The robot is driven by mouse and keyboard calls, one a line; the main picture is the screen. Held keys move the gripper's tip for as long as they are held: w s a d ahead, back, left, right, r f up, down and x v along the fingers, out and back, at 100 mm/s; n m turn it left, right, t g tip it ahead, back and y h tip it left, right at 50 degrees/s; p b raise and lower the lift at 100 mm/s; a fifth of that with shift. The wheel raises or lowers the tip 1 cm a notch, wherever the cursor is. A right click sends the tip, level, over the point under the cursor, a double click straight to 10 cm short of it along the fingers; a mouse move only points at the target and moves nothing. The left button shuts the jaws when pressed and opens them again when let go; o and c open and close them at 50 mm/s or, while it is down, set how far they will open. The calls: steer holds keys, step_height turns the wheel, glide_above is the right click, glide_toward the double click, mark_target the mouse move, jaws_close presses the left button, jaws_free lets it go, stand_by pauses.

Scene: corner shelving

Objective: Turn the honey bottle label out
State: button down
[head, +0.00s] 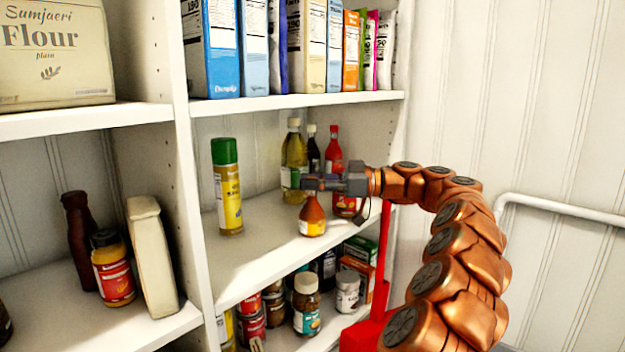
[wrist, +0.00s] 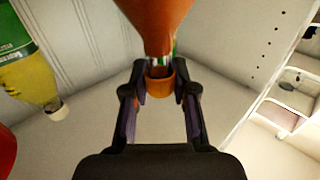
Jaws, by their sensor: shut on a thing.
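The honey bottle (head: 312,216) is small and amber-orange, with a pale yellow label band low on its body. It is upright at the front of the middle shelf, and part of the label faces the head camera. I cannot tell whether its base touches the shelf. My gripper (head: 311,184) comes from the right and is shut on the bottle's top. In the wrist view, which looks upside down, the bottle (wrist: 155,22) hangs from the top with its orange cap (wrist: 160,84) between my fingers (wrist: 160,80).
An oil bottle (head: 293,158), a dark bottle (head: 313,152) and red bottles (head: 333,150) stand behind my gripper. A green-capped yellow can (head: 228,190) stands to the left. Boxes fill the shelf above (head: 300,101); jars (head: 306,305) stand below. The shelf between can and honey is clear.

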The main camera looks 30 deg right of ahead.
steer(key=shift+n+g+p, duration=0.3)
steer(key=shift+n+g, duration=0.1)
steer(key=c, duration=0.8)
jaws_free()
steer(key=shift+c, duration=0.2)
steer(key=shift+r, duration=5.05)
steer(key=shift+s, duration=0.1)
